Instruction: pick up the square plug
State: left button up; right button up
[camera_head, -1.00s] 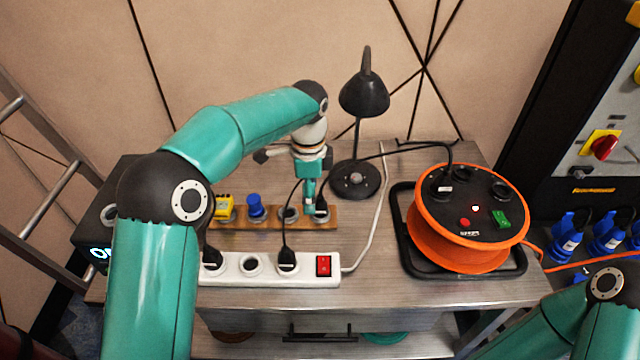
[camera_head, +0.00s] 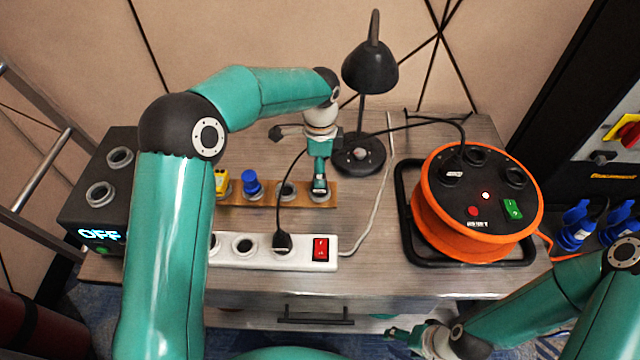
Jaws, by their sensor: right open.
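A yellow, boxy plug (camera_head: 222,180) stands at the left end of the wooden strip (camera_head: 234,199); my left arm partly covers it. It looks like the square plug. A round blue plug (camera_head: 251,182) stands to its right. My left gripper (camera_head: 320,188) points down at the strip's right end, apart from the yellow plug; whether its fingers hold anything is not clear. My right gripper (camera_head: 402,334) is open, low in front of the table edge, far from the plugs, with nothing seen in it.
A white power strip (camera_head: 263,257) with a black plug (camera_head: 282,242) lies in front. An orange cable reel (camera_head: 430,225) stands right, a black lamp (camera_head: 370,70) behind. A black box (camera_head: 85,210) reading OFF is left. Bare tabletop shows between power strip and reel.

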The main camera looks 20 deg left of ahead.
pick_arm(q)
notch_tip(320, 180, down, 5)
jog(key=shift+s+r+p, duration=0.1)
jog(key=shift+s+p, duration=0.05)
jog(key=shift+p, duration=0.25)
grip_shut()
jog(key=shift+r, duration=0.15)
